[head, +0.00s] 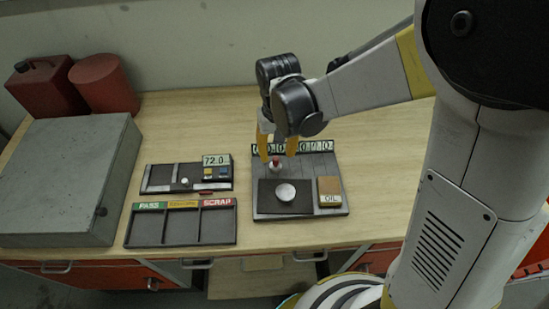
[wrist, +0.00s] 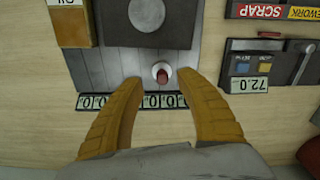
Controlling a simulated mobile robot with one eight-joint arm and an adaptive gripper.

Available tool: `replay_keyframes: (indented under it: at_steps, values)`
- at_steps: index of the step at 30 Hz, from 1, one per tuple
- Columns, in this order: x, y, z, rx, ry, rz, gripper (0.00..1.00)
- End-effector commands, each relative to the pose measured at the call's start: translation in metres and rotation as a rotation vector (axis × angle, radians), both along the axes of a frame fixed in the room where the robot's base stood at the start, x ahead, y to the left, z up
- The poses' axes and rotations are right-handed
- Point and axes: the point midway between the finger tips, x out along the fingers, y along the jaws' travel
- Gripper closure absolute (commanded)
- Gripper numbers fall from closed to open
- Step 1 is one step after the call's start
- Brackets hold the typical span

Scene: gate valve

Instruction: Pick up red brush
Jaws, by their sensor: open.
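A small upright piece with a red top and a pale round base (head: 275,163) stands on the grey plate of the right-hand station. It also shows in the wrist view (wrist: 162,74), between and just beyond my fingertips. A small dark red piece (head: 206,193) lies at the front edge of the gauge unit; it shows in the wrist view too (wrist: 270,34). I cannot tell for certain which is the red brush. My gripper (head: 277,157) points down over the right-hand station, its yellow fingers spread and empty around the first piece. It is open in the wrist view (wrist: 165,81).
The station holds a dark pad with a round metal disc (head: 286,193) and an OIL block (head: 330,191). A numbered strip (wrist: 150,101) runs along its back. A PASS/SCRAP tray (head: 180,226) and gauge unit (head: 187,174) stand left. A grey case (head: 65,180) is farther left.

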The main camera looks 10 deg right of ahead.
Motion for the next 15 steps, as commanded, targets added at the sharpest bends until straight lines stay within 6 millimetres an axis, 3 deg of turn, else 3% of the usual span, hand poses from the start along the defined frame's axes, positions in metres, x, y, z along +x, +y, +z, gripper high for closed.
replay_keyframes:
  at_steps: [7,15]
  values:
    - [0.004,0.002,-0.039,0.0,-0.001,0.0,0.57]
    - [0.003,0.002,-0.045,0.001,-0.001,0.0,0.57]
